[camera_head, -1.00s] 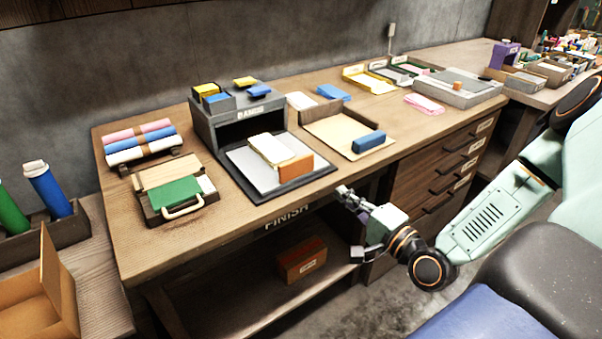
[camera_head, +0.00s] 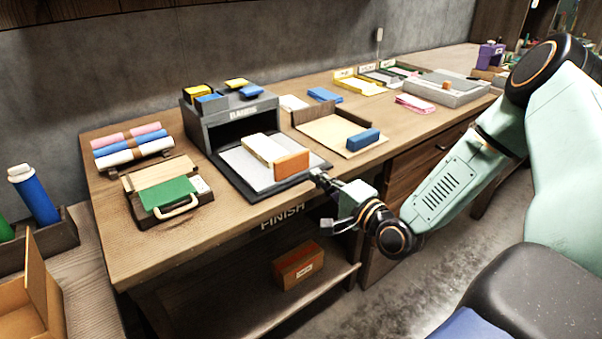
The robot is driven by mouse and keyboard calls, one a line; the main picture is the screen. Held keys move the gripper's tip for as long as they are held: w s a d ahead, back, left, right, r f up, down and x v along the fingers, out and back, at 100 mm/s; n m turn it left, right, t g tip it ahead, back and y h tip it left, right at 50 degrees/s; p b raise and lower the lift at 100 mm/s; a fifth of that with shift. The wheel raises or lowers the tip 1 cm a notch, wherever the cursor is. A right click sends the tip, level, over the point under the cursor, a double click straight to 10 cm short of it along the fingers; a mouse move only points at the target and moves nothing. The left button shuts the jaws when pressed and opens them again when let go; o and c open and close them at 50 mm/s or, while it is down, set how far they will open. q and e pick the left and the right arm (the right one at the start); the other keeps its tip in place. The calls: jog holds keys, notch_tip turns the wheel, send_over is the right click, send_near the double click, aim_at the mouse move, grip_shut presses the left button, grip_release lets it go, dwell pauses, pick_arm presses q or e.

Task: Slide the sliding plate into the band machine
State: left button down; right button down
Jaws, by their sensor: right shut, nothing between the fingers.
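The band machine (camera_head: 225,117) is a dark grey box marked "BANDS" with an open dark slot in its front. The sliding plate (camera_head: 235,163) is a light grey plate on a dark tray, sticking out in front of the slot. A cream stack (camera_head: 264,150) and an orange block (camera_head: 292,163) rest on the plate. My right gripper (camera_head: 318,177) is shut and empty. Its tip is close to the plate's front right corner, near the orange block; I cannot tell if it touches. My left gripper is not in view.
Blue and yellow blocks (camera_head: 237,83) sit on top of the machine. A tan board with a blue block (camera_head: 363,139) lies to the right. A wooden press with a green sheet (camera_head: 168,192) and coloured rolls (camera_head: 131,146) are to the left. The front left tabletop is clear.

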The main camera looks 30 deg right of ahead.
aim_at(293, 160)
jog(key=w, duration=0.1)
jog(key=w+b, duration=0.1)
jog(key=w, duration=0.1)
jog(key=w+b, duration=0.1)
jog(key=w, duration=0.1)
jog(key=shift+w+a+f, duration=0.1)
jog(key=shift+w+a, duration=0.1)
jog(key=shift+a, duration=0.1)
jog(key=shift+w, duration=0.35)
jog(key=shift+w+a, duration=0.15)
jog(key=shift+w, duration=0.2)
